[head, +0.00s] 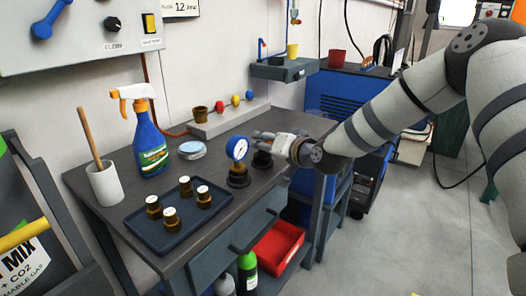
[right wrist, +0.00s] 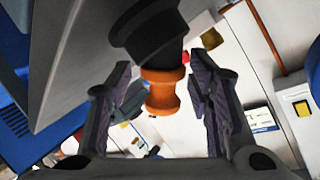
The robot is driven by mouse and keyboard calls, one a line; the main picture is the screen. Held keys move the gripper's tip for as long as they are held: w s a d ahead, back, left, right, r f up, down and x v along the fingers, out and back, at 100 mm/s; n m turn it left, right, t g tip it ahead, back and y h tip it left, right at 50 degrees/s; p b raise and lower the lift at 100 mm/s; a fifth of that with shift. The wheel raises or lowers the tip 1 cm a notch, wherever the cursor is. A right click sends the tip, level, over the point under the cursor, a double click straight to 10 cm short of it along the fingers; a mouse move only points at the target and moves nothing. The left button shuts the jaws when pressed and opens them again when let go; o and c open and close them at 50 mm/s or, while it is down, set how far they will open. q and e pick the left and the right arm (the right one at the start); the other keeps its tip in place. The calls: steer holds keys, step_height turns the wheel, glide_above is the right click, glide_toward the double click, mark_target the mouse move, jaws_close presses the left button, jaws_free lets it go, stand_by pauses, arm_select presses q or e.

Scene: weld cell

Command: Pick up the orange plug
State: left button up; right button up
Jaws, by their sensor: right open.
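The orange plug (right wrist: 162,90), a waisted spool shape, shows in the right wrist view. It sits at the end of a black holder (right wrist: 150,38). My right gripper (right wrist: 160,98) is open, with one finger on each side of the plug and a visible gap on both sides. In the head view my right gripper (head: 262,142) is low over the table, just right of the gauge. A black round base (head: 262,159) shows under it. The plug is not visible there, apparently hidden by the gripper. My left gripper is not in view.
A blue gauge (head: 237,149) on a black stand is close left of the gripper. A dark tray (head: 166,243) holds several brass fittings. A spray bottle (head: 147,140), a white cup (head: 104,184) and a ledge (head: 225,122) with colored knobs stand further left and back.

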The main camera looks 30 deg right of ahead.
steer(key=shift+r, duration=0.2)
steer(key=shift+s, duration=0.1)
steer(key=c, duration=1)
